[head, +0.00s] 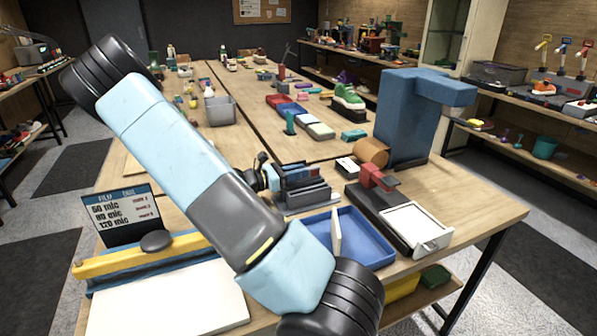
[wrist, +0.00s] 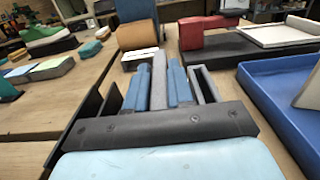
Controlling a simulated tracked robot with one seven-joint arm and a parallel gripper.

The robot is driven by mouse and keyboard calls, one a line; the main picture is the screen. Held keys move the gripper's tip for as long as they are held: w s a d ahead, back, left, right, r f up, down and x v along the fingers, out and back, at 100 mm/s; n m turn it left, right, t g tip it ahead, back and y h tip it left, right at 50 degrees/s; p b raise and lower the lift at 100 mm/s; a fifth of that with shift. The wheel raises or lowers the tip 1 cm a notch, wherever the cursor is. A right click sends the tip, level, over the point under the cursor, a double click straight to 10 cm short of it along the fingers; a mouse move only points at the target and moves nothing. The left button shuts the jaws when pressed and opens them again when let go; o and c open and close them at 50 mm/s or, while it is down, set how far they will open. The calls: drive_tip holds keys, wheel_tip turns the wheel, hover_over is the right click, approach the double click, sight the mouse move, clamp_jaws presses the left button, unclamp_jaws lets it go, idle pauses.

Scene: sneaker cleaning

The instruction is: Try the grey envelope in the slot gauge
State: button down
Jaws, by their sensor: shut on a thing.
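My gripper (wrist: 160,75) is shut on a grey envelope (wrist: 158,92), which shows as a narrow grey strip between two blue fingers in the wrist view. In the head view my gripper is low over the worktable, at a dark grey slotted block (head: 306,195) that looks like the slot gauge. In the wrist view a grey slotted wall (wrist: 205,86) stands just right of the fingers. Dark upright plates show on the left. The envelope's lower edge is hidden, so I cannot tell whether it is in a slot.
A blue tray (head: 375,253) with a white upright piece (head: 336,232) lies right of the gauge. Behind it are a red clamp device (head: 378,178), an orange roll (head: 371,152) and a tall blue press (head: 405,115). A sign (head: 125,212) stands left. The far table holds several small items.

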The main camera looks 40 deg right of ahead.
drive_tip(key=shift+f, duration=0.15)
drive_tip(key=c, duration=0.9)
unclamp_jaws()
drive_tip(key=v, duration=1.2)
